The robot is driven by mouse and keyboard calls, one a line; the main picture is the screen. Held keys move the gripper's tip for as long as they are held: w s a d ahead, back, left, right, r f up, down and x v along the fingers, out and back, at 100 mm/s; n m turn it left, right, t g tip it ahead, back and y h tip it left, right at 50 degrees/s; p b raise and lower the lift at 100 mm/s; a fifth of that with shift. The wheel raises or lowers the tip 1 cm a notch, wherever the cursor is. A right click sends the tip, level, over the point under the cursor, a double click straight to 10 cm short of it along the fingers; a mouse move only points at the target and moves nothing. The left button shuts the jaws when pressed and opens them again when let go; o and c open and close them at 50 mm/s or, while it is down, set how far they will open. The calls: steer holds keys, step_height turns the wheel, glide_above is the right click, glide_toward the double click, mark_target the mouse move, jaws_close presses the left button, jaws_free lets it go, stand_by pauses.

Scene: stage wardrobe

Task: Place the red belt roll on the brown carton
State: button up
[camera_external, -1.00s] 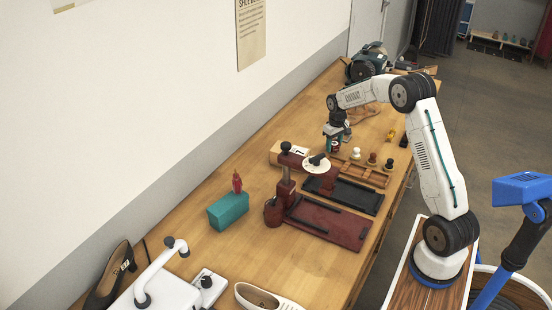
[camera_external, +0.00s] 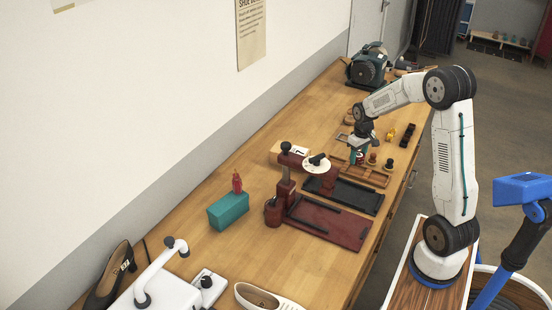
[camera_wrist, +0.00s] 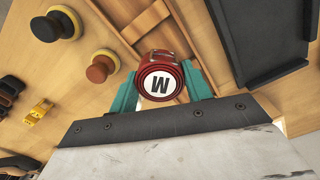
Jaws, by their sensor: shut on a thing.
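The red belt roll (camera_wrist: 172,38) is between the teal fingers of my gripper (camera_wrist: 162,88) in the wrist view. Its pale round end shows a black letter. In the external view my gripper (camera_external: 358,157) is shut on the roll at the wooden tray (camera_external: 374,180); I cannot tell how high the roll is above it.
The dark red press (camera_external: 287,190) with a white dial (camera_external: 316,164) stands close to my gripper's left. A black tray (camera_external: 345,193) is in front. Round-knobbed brushes (camera_wrist: 102,68) and a yellow toy-like item (camera_wrist: 38,111) lie nearby. A green grinder (camera_external: 368,68) stands at the back.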

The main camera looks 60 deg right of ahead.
steer(key=shift+s+a, duration=0.1)
steer(key=shift+a, duration=0.3)
steer(key=w+a+r+n, duration=0.1)
steer(key=w+a, duration=0.1)
steer(key=w+a+r+n, duration=0.1)
steer(key=w+a, duration=0.2)
steer(key=w+a+r+n, duration=0.1)
steer(key=w+a, duration=0.1)
steer(key=a, duration=0.1)
steer(key=shift+w+a+r+n, duration=0.1)
steer(key=shift+w+r+n, duration=0.1)
steer(key=shift+w+n, duration=0.2)
steer(key=w+a+r+n, duration=0.3)
steer(key=a+r+n, duration=0.1)
steer(key=n, duration=0.1)
steer(key=w+d, duration=0.1)
steer(key=w, duration=0.4)
steer(key=w+d+f, duration=0.1)
steer(key=w, duration=0.4)
steer(key=w+d, duration=0.2)
steer(key=w, duration=0.3)
steer(key=shift+w+f, duration=0.35)
steer(key=shift+w, duration=0.05)
steer(key=shift+s+f, duration=0.1)
steer(key=shift+f, duration=1.55)
steer(key=shift+f, duration=0.15)
steer(key=o, duration=1.1)
